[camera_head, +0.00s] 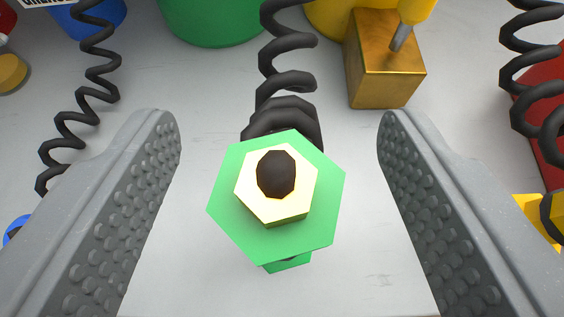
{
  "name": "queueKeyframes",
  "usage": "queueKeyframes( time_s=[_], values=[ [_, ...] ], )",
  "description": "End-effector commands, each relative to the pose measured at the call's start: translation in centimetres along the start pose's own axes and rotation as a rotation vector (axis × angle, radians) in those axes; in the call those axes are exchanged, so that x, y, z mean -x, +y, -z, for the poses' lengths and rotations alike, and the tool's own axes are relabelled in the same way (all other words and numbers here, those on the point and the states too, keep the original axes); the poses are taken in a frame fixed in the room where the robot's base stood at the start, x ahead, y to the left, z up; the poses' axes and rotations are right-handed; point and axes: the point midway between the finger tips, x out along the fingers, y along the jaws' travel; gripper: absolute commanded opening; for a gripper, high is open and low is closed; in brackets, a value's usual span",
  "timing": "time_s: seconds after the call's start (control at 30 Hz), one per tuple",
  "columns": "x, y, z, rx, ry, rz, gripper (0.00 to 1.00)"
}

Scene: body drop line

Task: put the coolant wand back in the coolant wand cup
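My gripper (278,125) is open, with one studded grey finger on each side of the picture. Between the fingers is a green hexagonal tool (232,210), seen end-on, with a cream hexagonal face and a dark tip. A black coiled hose runs behind it toward the top. It may be the coolant wand, but no label on it shows. A clear gap separates it from both fingers. A green round container (212,22) is cut off at the top edge; I cannot tell whether it is the coolant wand cup.
A brass block (382,75) with a yellow-handled tool at it stands at upper right, beside a yellow round container (335,15). A blue container (97,15) is at upper left. Other coiled hoses hang at left and right. A red object (545,110) is at the right edge.

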Motion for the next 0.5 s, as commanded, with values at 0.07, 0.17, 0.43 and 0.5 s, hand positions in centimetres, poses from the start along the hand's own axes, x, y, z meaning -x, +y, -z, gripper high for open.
queueKeyframes(
  time_s=[0.07, 0.17, 0.43, 0.5],
  values=[
    [0.1, 0.0, 0.1, 0.000, 0.000, 0.000, 0.59],
    [0.3, 0.0, 0.6, 0.000, 0.000, 0.000, 0.59],
    [3.7, 0.0, 1.1, -0.001, 0.000, 0.000, 0.59],
    [5.0, 0.0, 1.2, 0.000, 0.003, 0.000, 0.59]
  ],
)
